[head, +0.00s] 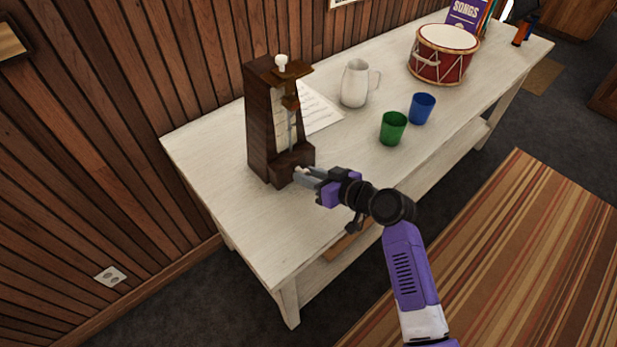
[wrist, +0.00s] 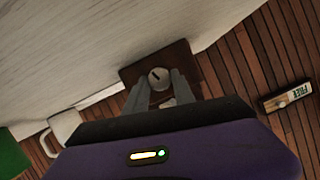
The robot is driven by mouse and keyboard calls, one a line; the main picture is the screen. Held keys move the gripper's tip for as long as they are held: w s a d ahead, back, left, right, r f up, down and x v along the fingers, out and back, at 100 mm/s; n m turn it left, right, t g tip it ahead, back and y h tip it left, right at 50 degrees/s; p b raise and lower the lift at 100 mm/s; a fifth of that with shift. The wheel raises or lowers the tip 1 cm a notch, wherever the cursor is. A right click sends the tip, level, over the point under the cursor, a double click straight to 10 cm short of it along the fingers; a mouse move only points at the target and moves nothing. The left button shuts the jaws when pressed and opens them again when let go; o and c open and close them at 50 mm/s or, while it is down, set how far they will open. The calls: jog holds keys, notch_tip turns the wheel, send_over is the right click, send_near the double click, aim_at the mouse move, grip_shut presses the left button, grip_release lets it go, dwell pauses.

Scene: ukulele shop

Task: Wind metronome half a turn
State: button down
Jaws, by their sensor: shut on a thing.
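The dark wooden metronome (head: 270,125) stands upright on the left end of the white table, with a pale knob on top and its pendulum rod in front. My gripper (head: 305,174) is at the lower right side of its base. In the wrist view the metronome's brown side (wrist: 185,62) faces me, and a round pale winding key (wrist: 159,78) with a dark slot sits between my fingers (wrist: 158,88). My gripper is shut on this key. The fingers partly hide the key, and the head view does not show it clearly.
The white table (head: 225,200) also holds a sheet of music (head: 318,108), a white pitcher (head: 355,84), a green cup (head: 393,128), a blue cup (head: 422,108) and a red drum (head: 443,56). The wooden wall (head: 130,120) is close behind. The table's front left is clear.

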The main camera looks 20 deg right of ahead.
jog(key=shift+d+m+y+b, duration=0.15)
jog(key=shift+m+y+b, duration=0.55)
jog(key=shift+m, duration=0.4)
jog(key=c, duration=1.1)
grip_release()
jog(key=v, duration=0.7)
jog(key=shift+s+d+r+b, duration=0.15)
jog(key=shift+s+d+b, duration=0.1)
jog(key=shift+s+b, duration=0.1)
jog(key=shift+w, duration=0.1)
